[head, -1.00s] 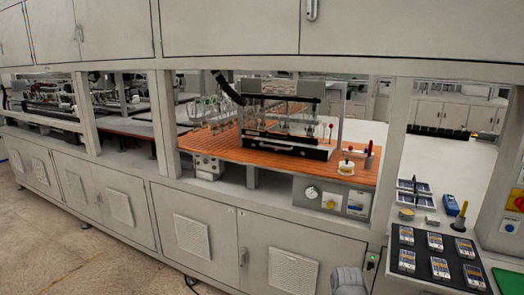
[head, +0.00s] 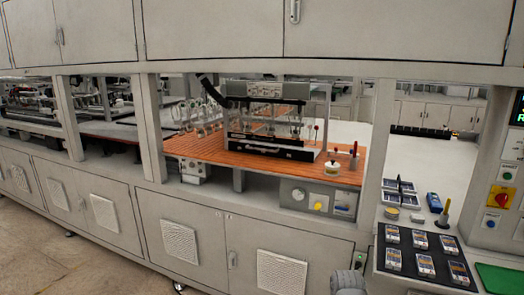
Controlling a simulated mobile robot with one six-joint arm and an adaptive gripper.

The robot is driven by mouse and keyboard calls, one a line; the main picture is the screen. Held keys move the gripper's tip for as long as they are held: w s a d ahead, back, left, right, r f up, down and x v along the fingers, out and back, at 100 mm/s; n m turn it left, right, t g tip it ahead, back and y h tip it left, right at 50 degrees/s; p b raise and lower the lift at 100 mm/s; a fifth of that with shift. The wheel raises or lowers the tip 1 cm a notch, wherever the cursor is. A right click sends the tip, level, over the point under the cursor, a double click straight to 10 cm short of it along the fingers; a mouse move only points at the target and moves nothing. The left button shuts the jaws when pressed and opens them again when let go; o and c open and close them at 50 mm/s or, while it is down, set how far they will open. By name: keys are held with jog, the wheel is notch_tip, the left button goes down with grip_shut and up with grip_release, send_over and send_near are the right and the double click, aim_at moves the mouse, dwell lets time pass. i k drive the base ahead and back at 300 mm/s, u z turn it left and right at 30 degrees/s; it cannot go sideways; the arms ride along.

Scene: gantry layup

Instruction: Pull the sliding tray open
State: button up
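No part is clearly recognisable as a sliding tray. An orange-brown slatted board (head: 205,150) lies in the middle bay of the long grey cabinet line, with a black and silver machine (head: 270,130) standing on it. A black flat tray (head: 385,262) with several small grey devices lies on the counter at lower right. I cannot tell whether either one slides. A grey rounded part at the bottom edge, right of centre, seems to be part of my arm. My gripper's fingers are not in view.
Grey cabinet doors (head: 190,245) run below the counter, and closed overhead cabinets hang above. Posts (head: 148,128) divide the bays. A control panel (head: 503,190) with a red button is at right, beside a green mat (head: 497,279). Open floor (head: 40,245) shows at lower left.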

aim_at(308, 155)
jog(key=z, duration=0.05)
jog(key=i, duration=0.9)
jog(key=u, duration=0.05)
